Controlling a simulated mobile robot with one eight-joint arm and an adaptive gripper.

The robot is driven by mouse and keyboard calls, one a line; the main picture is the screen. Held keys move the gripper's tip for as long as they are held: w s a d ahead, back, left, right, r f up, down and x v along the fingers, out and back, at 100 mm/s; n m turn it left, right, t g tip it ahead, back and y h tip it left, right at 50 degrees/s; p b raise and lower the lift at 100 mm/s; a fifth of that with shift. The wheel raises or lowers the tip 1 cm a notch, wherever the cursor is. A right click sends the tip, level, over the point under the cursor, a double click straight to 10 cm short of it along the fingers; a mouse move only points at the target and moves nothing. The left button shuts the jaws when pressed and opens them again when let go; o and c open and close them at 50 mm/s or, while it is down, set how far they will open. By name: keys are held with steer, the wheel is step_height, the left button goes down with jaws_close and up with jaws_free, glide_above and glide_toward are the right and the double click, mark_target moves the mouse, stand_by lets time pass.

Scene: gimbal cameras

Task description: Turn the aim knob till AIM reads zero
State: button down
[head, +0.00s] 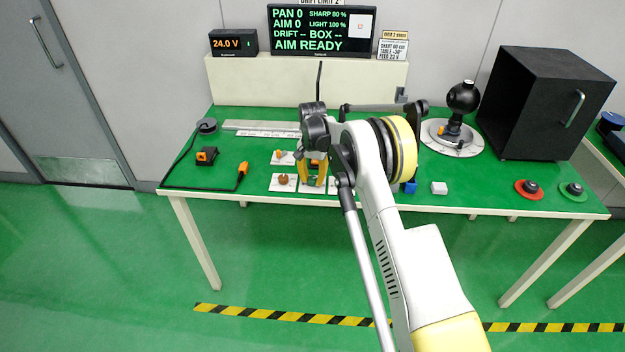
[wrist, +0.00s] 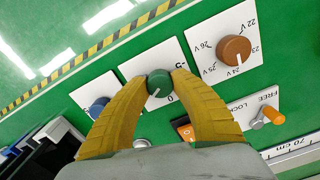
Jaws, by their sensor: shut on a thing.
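A green knob (wrist: 159,83) sits on a white plate (wrist: 136,66) in the wrist view. The two yellow fingers of my gripper (wrist: 157,78) are around it, shut on its sides. Its white pointer line is turned to the plate's edge where a 0 is printed; the plate's other print is mostly covered by the fingers. In the head view my gripper (head: 313,174) is down at the plates on the green table, and the knob is hidden. The screen (head: 322,30) reads PAN 0, AIM 0, DRIFT --, BOX -- and AIM READY.
A brown knob (wrist: 235,48) with voltage marks and a blue knob (wrist: 98,106) flank the green one. An orange lever (wrist: 274,116) marked FREE is close by. A black box (head: 550,95) and a black ball on a round base (head: 464,98) stand right on the table (head: 230,178).

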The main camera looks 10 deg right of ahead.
mark_target(313, 178)
stand_by(0.4)
steer(key=c, duration=1)
jaws_free()
step_height(313, 178, up, 12)
